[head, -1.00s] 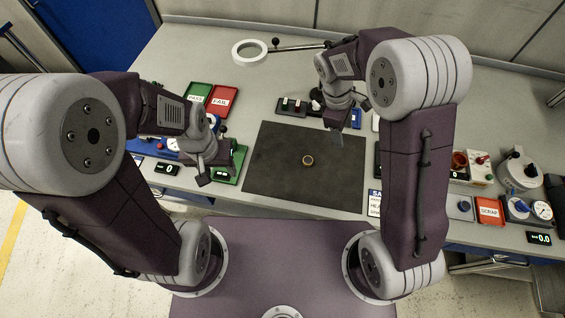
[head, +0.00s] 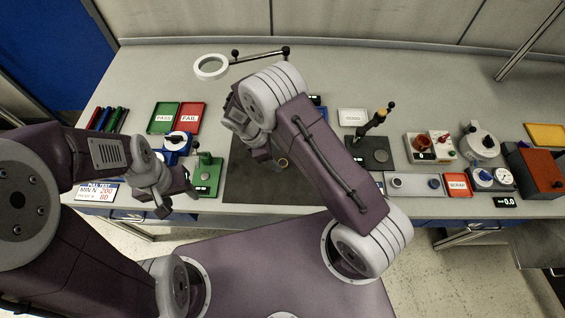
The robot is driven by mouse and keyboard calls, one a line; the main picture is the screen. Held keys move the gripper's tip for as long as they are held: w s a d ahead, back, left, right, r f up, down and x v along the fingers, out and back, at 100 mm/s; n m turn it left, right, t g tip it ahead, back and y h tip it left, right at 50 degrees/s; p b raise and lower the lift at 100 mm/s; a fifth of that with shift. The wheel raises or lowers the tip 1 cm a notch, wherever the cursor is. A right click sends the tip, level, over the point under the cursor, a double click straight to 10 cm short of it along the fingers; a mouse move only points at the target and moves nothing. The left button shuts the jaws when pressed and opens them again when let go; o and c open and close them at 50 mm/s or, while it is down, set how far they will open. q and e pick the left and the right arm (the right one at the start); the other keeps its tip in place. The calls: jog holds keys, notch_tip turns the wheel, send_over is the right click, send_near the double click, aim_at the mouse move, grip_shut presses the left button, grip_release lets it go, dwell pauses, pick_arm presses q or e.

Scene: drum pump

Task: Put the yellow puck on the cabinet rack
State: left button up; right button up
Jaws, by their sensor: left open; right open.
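A small round yellowish piece (head: 283,162), looking like a ring or puck, lies on the dark mat (head: 245,190) on the bench. I cannot tell surely that it is the yellow puck. My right gripper (head: 267,160) is open, pointing down just left of this piece; whether it touches the piece is unclear. My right forearm hides the mat's right part. My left gripper (head: 176,200) is open and empty near the bench's front edge, by a green device (head: 206,176). I cannot make out a cabinet rack in this view.
Green and red trays (head: 190,116) and a ring magnifier (head: 211,67) stand at the back left. On the right are a dark plate with a lever (head: 372,155), a red SCRAP tray (head: 457,185), gauges (head: 480,177), a red box (head: 535,172) and a yellow tray (head: 545,133).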

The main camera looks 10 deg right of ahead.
aim_at(283, 162)
jog(key=x, duration=0.4)
jog(key=shift+w+d+p, duration=0.25)
jog(key=shift+p, duration=0.15)
grip_shut()
jog(key=shift+r, duration=0.2)
